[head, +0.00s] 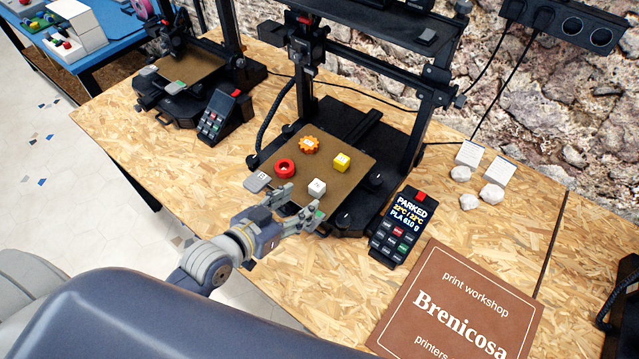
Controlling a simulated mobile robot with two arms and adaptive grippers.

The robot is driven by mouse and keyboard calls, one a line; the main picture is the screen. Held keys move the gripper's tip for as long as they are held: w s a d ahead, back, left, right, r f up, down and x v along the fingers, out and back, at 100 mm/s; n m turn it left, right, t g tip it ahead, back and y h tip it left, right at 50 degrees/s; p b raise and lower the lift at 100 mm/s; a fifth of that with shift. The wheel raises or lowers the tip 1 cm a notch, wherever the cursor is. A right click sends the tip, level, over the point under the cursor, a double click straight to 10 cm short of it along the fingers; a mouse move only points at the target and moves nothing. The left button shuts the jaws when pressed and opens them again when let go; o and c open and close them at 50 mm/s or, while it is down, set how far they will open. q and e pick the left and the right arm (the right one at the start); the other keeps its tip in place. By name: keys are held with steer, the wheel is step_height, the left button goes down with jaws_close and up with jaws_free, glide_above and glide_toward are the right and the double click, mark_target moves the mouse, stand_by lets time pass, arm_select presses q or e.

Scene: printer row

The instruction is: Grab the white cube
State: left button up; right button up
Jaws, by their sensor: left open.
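The small white cube (317,188) sits on the brown print bed (345,205) of the middle printer, near the bed's front edge. My left gripper (303,204) is open, its two fingers pointing toward the bed at the front edge. The cube is just beyond the fingertips, and nothing shows between the fingers. I cannot tell the exact height of the fingers above the bed. My right gripper is not in view.
The printer's control panel (402,227) stands to the right. A brown sign (455,305) lies in front. White lumps (491,194) lie at the right.

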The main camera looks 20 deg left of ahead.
mark_target(314, 188)
arm_select(q)
steer(key=shift+x, duration=0.9)
steer(key=shift+w+f, duration=0.1)
steer(key=shift+w, duration=0.15)
steer(key=shift+w+d+f+p, duration=0.15)
steer(key=shift+w+p, duration=0.25)
steer(key=shift+w, duration=0.25)
steer(key=x, duration=0.3)
steer(key=shift+a+p, duration=0.25)
steer(key=shift+p, duration=0.1)
steer(key=shift+w+d+f, duration=0.15)
steer(key=shift+w+f, duration=0.15)
steer(key=shift+w, duration=0.2)
steer(key=shift+s, duration=0.1)
steer(key=shift+c, duration=1.1)
steer(key=c, duration=0.6)
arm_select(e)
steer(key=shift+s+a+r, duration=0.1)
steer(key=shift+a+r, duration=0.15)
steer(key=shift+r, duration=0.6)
